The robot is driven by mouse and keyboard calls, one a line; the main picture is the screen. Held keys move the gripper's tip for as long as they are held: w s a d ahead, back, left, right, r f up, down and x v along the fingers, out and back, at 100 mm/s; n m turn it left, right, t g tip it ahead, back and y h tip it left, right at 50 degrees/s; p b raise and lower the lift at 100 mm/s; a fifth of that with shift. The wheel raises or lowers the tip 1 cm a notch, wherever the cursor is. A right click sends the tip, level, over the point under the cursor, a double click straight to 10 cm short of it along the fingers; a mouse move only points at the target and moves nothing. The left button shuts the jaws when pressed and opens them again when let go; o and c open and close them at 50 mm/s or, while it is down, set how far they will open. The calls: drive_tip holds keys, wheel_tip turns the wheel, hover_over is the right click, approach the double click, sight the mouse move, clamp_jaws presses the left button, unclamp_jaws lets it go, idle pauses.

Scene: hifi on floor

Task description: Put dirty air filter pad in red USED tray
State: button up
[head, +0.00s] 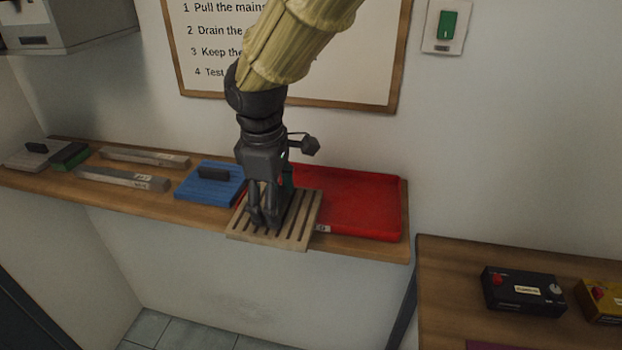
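A tan, slatted pad (302,222), which I take to be the dirty air filter pad, is under my gripper (265,222). My gripper points down with its fingers at the middle of the pad, and it appears shut on it; the grip point itself is hidden between the fingers. The pad overlaps the shelf's front edge and covers the left front part of the red tray (365,203) in this view. It looks raised, but its exact height is unclear. The tray's label is mostly hidden by the pad. The visible part of the tray is empty.
Left along the wooden shelf (150,198) are a blue pad with a black handle (205,187), two pale bars (122,179), a green block (72,156) and a grey pad (30,157). A lower table (450,290) at right holds a black box (522,291).

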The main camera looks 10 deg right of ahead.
sight(286, 200)
drive_tip(key=shift+w+d+r+p, duration=0.15)
drive_tip(key=shift+w+d+p, duration=0.15)
drive_tip(key=shift+w+d, duration=0.25)
drive_tip(key=shift+w+d+r+p, duration=0.15)
drive_tip(key=shift+w+d+p, duration=0.15)
drive_tip(key=shift+w+d, duration=0.25)
drive_tip(key=w+d, duration=0.1)
drive_tip(key=w, duration=0.1)
drive_tip(key=w+d+f+p, duration=0.1)
drive_tip(key=w, duration=0.1)
drive_tip(key=w+d+p, duration=0.1)
drive_tip(key=w+d, duration=0.1)
drive_tip(key=shift+w+f, duration=0.4)
drive_tip(key=shift+d+r+p, duration=0.15)
drive_tip(key=shift+d+p, duration=0.25)
drive_tip(key=shift+d, duration=0.1)
drive_tip(key=shift+w+d, duration=0.1)
drive_tip(key=shift+w, duration=0.15)
drive_tip(key=shift+w+d+f+p, duration=0.2)
drive_tip(key=shift+w+f+p, duration=0.15)
drive_tip(key=shift+f+p, duration=0.2)
drive_tip(key=shift+w+d+f+p, duration=0.2)
drive_tip(key=shift+w+f+p, duration=0.2)
drive_tip(key=shift+f, duration=0.15)
drive_tip(key=shift+s+f+p, duration=0.2)
drive_tip(key=shift+f+p, duration=0.1)
drive_tip(key=shift+f, duration=0.35)
drive_tip(key=shift+w+f, duration=0.1)
drive_tip(key=shift+f, duration=0.2)
drive_tip(key=o, duration=1.5)
